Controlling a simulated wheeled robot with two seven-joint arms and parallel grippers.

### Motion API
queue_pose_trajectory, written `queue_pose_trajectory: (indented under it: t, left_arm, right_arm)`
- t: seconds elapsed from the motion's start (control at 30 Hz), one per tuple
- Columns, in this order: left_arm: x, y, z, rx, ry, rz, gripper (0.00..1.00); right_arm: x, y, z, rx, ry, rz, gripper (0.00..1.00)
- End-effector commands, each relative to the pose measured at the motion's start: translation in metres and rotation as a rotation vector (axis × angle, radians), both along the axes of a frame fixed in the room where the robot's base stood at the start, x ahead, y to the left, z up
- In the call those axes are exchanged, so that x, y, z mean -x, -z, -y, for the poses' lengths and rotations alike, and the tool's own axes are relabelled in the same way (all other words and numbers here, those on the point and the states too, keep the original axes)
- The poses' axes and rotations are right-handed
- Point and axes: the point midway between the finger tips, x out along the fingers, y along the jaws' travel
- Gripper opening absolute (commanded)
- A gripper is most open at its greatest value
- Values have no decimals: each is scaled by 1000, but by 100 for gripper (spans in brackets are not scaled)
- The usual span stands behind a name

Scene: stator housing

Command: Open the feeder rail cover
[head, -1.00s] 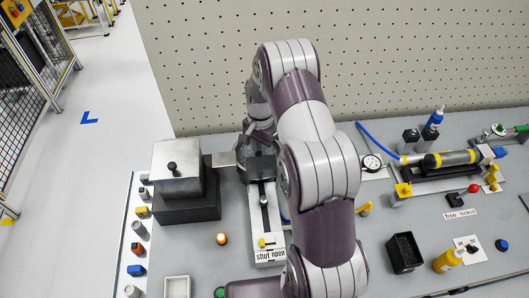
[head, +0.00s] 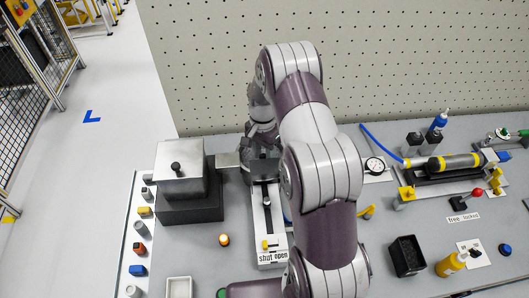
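A pale feeder rail (head: 275,225) runs front to back at the middle of the bench, with a "shut open" label (head: 272,258) at its near end. A dark knob (head: 266,201) and a small yellow piece (head: 266,244) sit on it. A dark block (head: 262,172) is at the rail's far end; I cannot tell which part is the cover. My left gripper (head: 261,150) is over that far end, close to the dark block. Its fingertips are too small and hidden to show whether they are open or touching. My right gripper is out of view.
A metal box with a black knob (head: 180,172) on a dark base stands left of the rail. An orange lamp (head: 224,240) is beside the rail. My arm hides the bench right of it. A black bin (head: 407,255) and a cylinder fixture (head: 445,163) stand at right.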

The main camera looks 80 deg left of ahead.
Motion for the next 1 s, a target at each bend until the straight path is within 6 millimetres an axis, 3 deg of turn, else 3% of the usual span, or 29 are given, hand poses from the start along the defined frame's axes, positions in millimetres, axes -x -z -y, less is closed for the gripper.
queue_pose_trajectory:
  t: [0.5,0.63,0.83,0.9,1.0]
  left_arm:
    - [1,-3,-3,-9,0,-2,36]
    - [1,-12,-6,-13,0,-2,36]
    - [0,-49,-11,-15,1,-3,36]
    - [-1,-78,-12,-10,0,-3,36]
    - [-2,-104,-14,-6,0,-3,36]
  right_arm:
    - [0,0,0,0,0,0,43]
    - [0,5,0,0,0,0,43]
    - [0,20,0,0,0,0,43]
    - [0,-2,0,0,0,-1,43]
    - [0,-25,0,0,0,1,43]
